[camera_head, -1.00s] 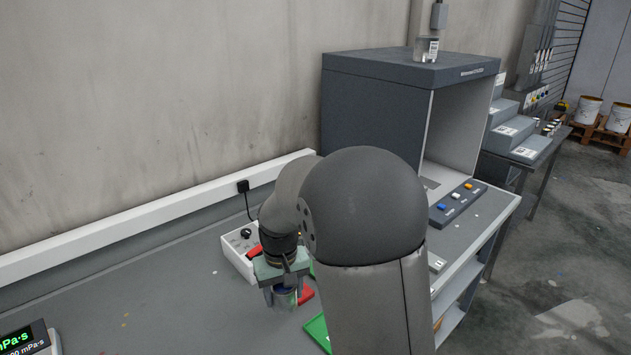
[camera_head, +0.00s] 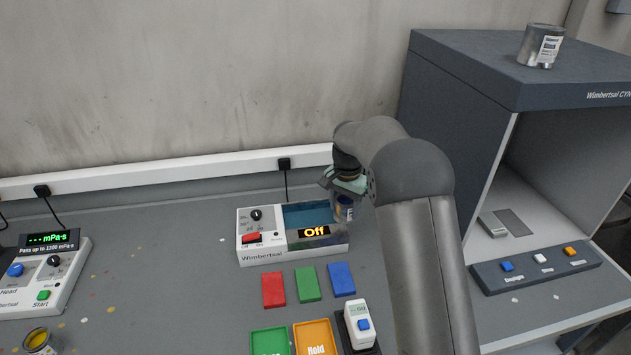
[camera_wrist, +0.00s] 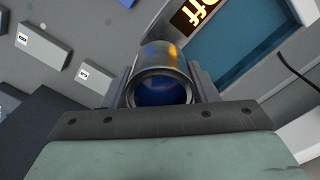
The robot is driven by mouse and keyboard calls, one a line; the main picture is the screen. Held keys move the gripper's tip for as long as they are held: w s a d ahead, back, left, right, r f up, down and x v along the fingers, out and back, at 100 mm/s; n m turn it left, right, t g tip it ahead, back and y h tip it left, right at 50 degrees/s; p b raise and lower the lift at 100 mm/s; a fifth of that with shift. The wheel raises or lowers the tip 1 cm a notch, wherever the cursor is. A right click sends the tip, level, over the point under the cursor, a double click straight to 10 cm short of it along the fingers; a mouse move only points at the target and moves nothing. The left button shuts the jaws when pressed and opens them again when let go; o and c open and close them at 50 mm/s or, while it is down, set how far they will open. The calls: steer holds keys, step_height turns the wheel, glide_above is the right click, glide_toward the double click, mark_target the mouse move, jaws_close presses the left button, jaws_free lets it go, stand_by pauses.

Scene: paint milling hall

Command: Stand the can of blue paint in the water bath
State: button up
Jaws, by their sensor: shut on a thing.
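The water bath (camera_head: 270,257) is a white box with a red switch, a knob and a display reading "Off". Its open basin of blue-green water (camera_head: 308,214) is on the right half; it also shows at upper right in the wrist view (camera_wrist: 228,50). My gripper (camera_head: 346,203) is at the right end of the bath, shut on the can of blue paint (camera_head: 344,209). In the wrist view the open-topped metal can (camera_wrist: 160,60) sits between the fingers, with dark blue paint inside, beside the basin rather than over it. Its height above the table is unclear.
Red (camera_head: 273,289), green (camera_head: 307,284) and blue (camera_head: 341,279) pads lie before the bath. Green (camera_head: 270,342) and orange (camera_head: 315,338) plates and a white device (camera_head: 359,325) are nearer. A viscosity meter (camera_head: 45,275) stands left, a grey booth (camera_head: 505,85) right.

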steer(key=w+a+m+p, duration=0.2)
steer(key=w+a+m, duration=0.3)
steer(key=a, duration=0.5)
steer(key=shift+n, duration=0.4)
steer(key=shift+w+d+f+b, duration=0.1)
steer(key=shift+w+f+b, duration=0.05)
steer(key=shift+f+b, duration=1.3)
steer(key=shift+w+d+f+b, duration=0.15)
steer(key=shift+f+b, duration=0.7)
steer(key=shift+f, duration=1.05)
steer(key=shift+f+b, duration=0.3)
steer(key=shift+f, duration=0.25)
steer(key=o, duration=1.1)
steer(key=shift+o, duration=0.2)
step_height(320, 180, up, 17)
steer(key=shift+r, duration=0.2)
